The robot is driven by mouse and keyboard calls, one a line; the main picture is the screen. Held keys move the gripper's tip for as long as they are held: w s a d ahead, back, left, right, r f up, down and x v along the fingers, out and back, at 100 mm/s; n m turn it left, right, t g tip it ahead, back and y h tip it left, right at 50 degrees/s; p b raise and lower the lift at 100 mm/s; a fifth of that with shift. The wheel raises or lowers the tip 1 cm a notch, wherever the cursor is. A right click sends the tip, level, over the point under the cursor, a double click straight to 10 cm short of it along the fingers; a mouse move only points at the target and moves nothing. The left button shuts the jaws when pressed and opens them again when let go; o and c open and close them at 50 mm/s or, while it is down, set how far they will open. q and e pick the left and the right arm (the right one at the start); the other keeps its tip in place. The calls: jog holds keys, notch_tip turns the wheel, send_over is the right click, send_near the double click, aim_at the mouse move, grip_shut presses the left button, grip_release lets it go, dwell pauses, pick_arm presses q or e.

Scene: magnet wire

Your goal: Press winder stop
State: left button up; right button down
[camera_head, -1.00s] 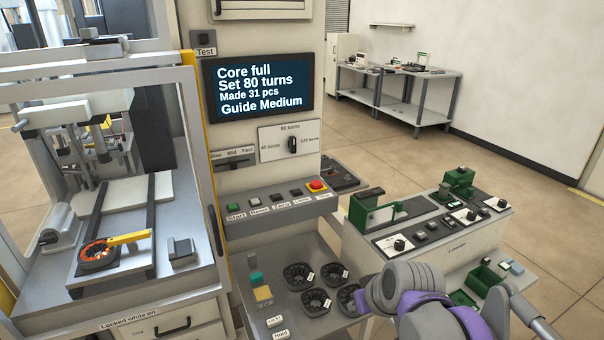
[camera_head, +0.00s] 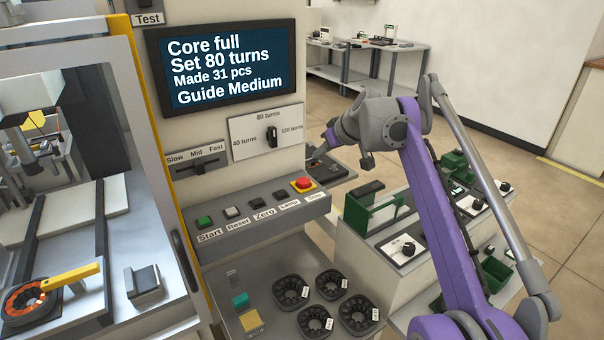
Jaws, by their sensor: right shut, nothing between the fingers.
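The winder's red stop button (camera_head: 303,184) stands on a yellow base at the right end of the grey button panel (camera_head: 262,222). A small label sits below it. The button is in plain view and nothing touches it. My right arm reaches in from the lower right. Its gripper (camera_head: 322,149) is shut and empty, small and partly hidden by the wrist. It appears above and slightly right of the stop button in the picture, apart from it. My left gripper is not in view.
A green start button (camera_head: 204,222) and several dark buttons share the panel. The screen (camera_head: 222,66) reads "Core full". A turns knob (camera_head: 272,136) is above. Several dark ring cores (camera_head: 291,290) lie on the lower shelf. A bench with green fixtures (camera_head: 378,212) is right.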

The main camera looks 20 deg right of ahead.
jog(key=shift+s, duration=0.15)
send_over(301, 178)
jog(key=s, duration=0.3)
jog(key=f, duration=0.7)
jog(key=shift+d+b, duration=0.2)
jog(key=shift+b, duration=0.2)
notch_tip(301, 178, down, 3)
jog(key=shift+r+b, duration=0.15)
jog(key=shift+b, duration=0.2)
jog(key=shift+s+f, duration=0.1)
jog(key=shift+f, duration=0.65)
